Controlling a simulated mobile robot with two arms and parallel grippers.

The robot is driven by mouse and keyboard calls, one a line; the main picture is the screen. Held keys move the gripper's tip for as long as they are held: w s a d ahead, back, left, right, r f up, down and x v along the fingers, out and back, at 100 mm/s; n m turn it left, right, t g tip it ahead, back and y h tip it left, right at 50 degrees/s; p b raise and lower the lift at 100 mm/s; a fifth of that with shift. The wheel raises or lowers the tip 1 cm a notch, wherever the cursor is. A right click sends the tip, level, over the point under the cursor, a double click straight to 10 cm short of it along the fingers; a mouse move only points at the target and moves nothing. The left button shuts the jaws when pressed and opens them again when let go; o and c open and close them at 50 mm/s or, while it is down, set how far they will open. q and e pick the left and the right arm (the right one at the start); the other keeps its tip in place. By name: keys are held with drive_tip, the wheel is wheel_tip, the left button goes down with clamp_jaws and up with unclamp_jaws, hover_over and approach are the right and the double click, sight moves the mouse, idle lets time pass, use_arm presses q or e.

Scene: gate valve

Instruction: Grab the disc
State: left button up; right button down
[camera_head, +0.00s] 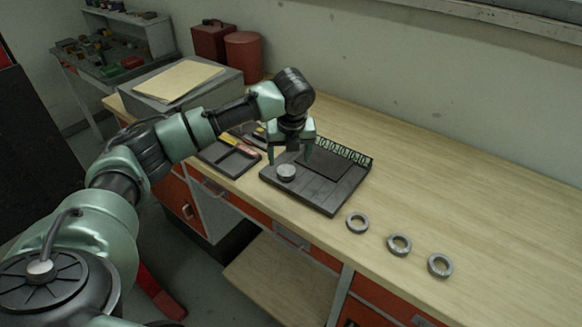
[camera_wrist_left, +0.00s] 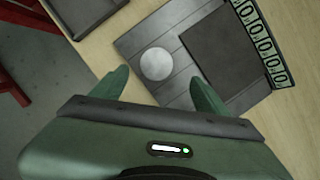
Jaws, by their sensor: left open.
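A round grey disc (camera_head: 286,172) lies on the left part of a dark tray-like board (camera_head: 327,205) on the workbench. In the left wrist view the disc (camera_wrist_left: 157,64) shows as a pale circle, just ahead of and between the two fingertips. My left gripper (camera_head: 290,158) is open and empty, pointing down over the board, above and close to the disc. Its two green fingers also show in the left wrist view (camera_wrist_left: 160,84), apart from the disc as far as I can see. My right gripper is in neither view.
Three metal rings (camera_head: 399,244) lie in a row on the bench right of the board. A row of green-framed slots (camera_head: 343,151) lines the board's far edge. A dark tray (camera_head: 232,160) with tools sits to the left. A grey case (camera_head: 188,84) stands behind.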

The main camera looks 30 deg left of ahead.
sight(286, 170)
use_arm(q)
drive_tip(key=shift+a+f+p, duration=0.3)
drive_tip(key=shift+f+p, duration=0.15)
drive_tip(key=shift+f, duration=0.2)
drive_tip(key=shift+a+f+p, duration=0.25)
drive_tip(key=shift+f+p, duration=0.15)
drive_tip(key=shift+f, duration=0.2)
drive_tip(key=x, duration=0.2)
drive_tip(key=shift+w+a+f, duration=0.15)
drive_tip(key=shift+w+f, duration=0.05)
drive_tip(key=shift+f, duration=0.1)
drive_tip(key=shift+w+f+p, duration=0.15)
drive_tip(key=shift+f+p, duration=0.15)
drive_tip(key=shift+f, duration=0.1)
drive_tip(key=shift+r, duration=0.1)
drive_tip(key=c, duration=0.6)
clamp_jaws()
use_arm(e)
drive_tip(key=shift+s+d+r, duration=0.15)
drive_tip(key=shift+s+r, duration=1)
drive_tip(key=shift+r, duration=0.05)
